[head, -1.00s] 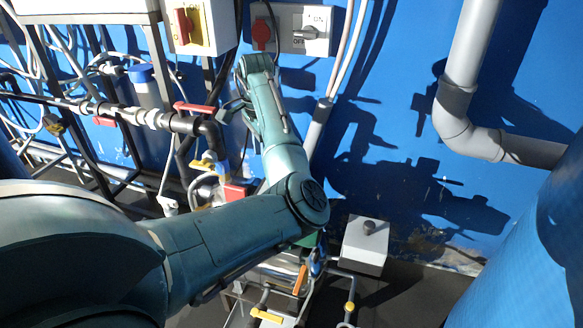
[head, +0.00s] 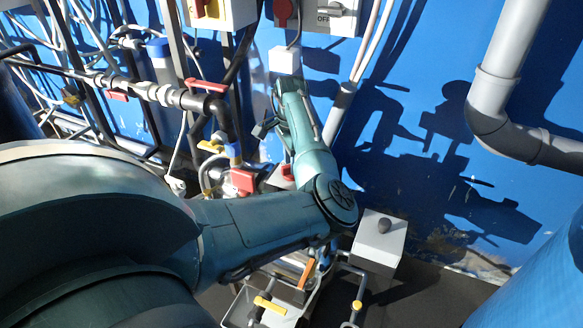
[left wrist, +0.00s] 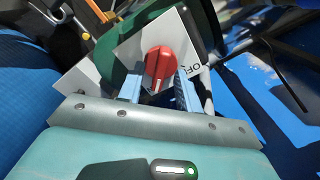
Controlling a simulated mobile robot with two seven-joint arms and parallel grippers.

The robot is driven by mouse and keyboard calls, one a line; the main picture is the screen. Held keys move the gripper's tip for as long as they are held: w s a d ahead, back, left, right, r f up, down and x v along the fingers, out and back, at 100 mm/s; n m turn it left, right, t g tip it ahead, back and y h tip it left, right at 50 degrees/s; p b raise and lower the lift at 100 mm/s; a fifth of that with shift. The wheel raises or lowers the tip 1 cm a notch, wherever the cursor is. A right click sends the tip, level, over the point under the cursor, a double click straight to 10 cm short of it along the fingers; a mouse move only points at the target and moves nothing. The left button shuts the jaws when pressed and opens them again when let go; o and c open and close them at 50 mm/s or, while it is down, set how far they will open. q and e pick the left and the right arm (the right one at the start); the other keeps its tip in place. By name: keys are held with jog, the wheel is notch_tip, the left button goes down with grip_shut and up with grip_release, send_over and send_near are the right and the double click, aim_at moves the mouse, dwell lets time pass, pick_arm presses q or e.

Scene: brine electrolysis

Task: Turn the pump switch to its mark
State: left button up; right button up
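The red knob (left wrist: 160,65) sits on a pale plate (left wrist: 138,50) in the left wrist view. It has a white stripe, and dark "OFF" lettering shows to its right. My left gripper (left wrist: 158,80) points at this knob, with its two light-blue fingers apart on either side of it. I see no clear grip, and whether a finger touches the knob cannot be told. In the head view my left arm covers the area of the hand, so the knob and fingertips cannot be made out there. My right gripper is not in view.
A grey box (head: 370,248) with a dark knob stands right of my arm. Valves with orange (head: 306,272) and yellow (head: 270,306) levers lie below. A wall panel (head: 340,28) marked "OFF" is above. A grey pipe (head: 496,105) runs down the blue wall.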

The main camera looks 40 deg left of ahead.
pick_arm(q)
jog(key=shift+f, duration=1)
grip_shut()
